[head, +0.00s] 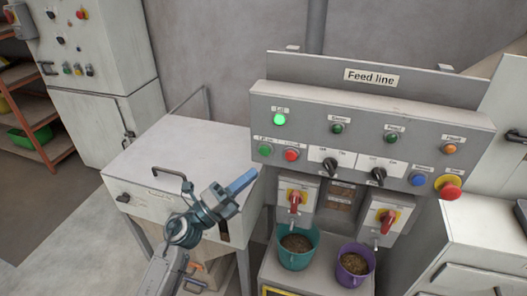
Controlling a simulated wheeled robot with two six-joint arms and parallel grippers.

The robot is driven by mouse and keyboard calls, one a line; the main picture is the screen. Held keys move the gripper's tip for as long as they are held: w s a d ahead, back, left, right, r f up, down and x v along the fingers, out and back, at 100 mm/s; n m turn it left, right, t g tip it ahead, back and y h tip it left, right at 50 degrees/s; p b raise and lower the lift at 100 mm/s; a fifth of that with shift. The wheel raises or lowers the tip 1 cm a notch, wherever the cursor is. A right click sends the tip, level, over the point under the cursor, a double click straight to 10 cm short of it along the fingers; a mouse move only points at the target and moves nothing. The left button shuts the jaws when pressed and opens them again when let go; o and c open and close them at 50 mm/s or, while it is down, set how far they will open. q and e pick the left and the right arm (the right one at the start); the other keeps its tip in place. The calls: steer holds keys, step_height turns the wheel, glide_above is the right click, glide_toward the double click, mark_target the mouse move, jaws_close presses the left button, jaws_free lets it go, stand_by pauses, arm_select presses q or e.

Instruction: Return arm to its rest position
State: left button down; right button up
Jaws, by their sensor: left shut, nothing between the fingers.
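My left arm comes in from the lower left, and its gripper (246,178) points up and to the right. Its blue fingers are together with nothing between them. The gripper shows in front of the white cabinet's right edge, left of the feed line panel (370,140), and appears clear of the buttons.
A teal bucket (294,260) and a purple bucket (353,278) of pellets stand below two red-handled valves (295,197) (388,217). A white cabinet (175,150) with a handle is left. A green lamp (279,119) is lit. A red stop button (449,190) protrudes at right.

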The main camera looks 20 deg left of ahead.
arm_select(q)
steer(key=shift+f, duration=0.1)
stand_by(0.3)
steer(key=w+a+f+n+y+b, duration=0.1)
steer(key=a+f+n+y, duration=0.4)
steer(key=f, duration=0.7)
steer(key=a+f+n+y+b, duration=0.1)
steer(key=f+n+y, duration=0.2)
steer(key=f+n, duration=0.55)
steer(key=w+a+f+n+y+b, duration=0.1)
steer(key=a+f+n+y, duration=0.25)
steer(key=f, duration=1.05)
steer(key=s+a+f+n+g+y, duration=0.25)
steer(key=s+f, duration=0.35)
steer(key=f, duration=0.5)
steer(key=s+a+f+n+g+y, duration=0.1)
steer(key=s+a+f+n+g, duration=0.15)
steer(key=s+f, duration=0.6)
steer(key=s+f+n+g+b, duration=0.1)
steer(key=s+f+n+g, duration=0.1)
steer(key=s+f, duration=0.6)
steer(key=s+f+n+g, duration=0.3)
steer(key=s+f+g, duration=0.2)
steer(key=s, duration=0.9)
steer(key=s+d+f+n+g+y+b, duration=0.1)
steer(key=s+f+n+g, duration=0.1)
steer(key=s+f, duration=0.9)
steer(key=shift+s+f+n+g+b, duration=0.2)
steer(key=shift+s+n+g+b, duration=0.2)
steer(key=shift+g, duration=0.5)
